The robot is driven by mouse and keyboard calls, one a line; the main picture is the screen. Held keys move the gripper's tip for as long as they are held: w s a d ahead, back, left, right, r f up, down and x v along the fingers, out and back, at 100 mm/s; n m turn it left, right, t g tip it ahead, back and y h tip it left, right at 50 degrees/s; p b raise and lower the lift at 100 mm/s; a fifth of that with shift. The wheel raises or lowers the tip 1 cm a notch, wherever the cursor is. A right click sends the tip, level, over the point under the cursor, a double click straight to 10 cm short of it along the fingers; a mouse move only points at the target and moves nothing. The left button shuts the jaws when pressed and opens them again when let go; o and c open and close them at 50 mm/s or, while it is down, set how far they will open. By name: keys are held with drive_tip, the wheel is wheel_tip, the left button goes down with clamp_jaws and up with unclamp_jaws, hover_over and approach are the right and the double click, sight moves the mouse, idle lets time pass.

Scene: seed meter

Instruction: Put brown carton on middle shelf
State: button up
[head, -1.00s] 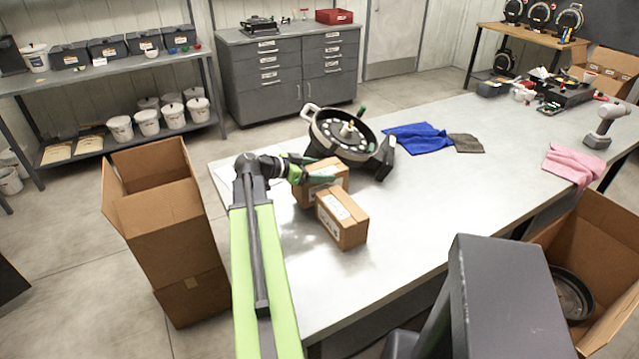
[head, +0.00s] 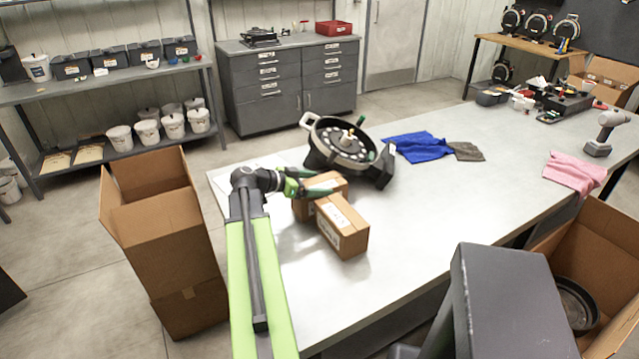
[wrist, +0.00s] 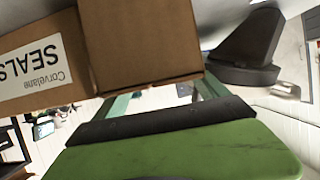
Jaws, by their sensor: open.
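Two brown cartons lie on the workbench (head: 430,210). The rear carton (head: 335,181) is partly hidden by my gripper (head: 318,186); the front carton (head: 343,228) has a white label and touches or nearly touches it. My gripper is open, with its green fingers at the rear carton; I cannot tell whether they touch it. In the wrist view a carton (wrist: 140,45) labelled "Corvelane SEALS" fills the upper left, just beyond the fingers (wrist: 160,95). A grey shelf unit at the left shows an upper shelf (head: 110,76) with dark bins and a lower shelf (head: 110,157) with white buckets.
A seed meter (head: 340,145) stands close behind the cartons. A blue cloth (head: 418,147) and pink cloth (head: 573,172) lie on the bench. A tall open box (head: 160,230) stands on the floor left of the bench. Bare bench top lies right of the cartons.

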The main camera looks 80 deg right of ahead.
drive_tip(key=p+v, duration=0.3)
drive_tip(key=v, duration=0.8)
drive_tip(key=shift+p, duration=0.3)
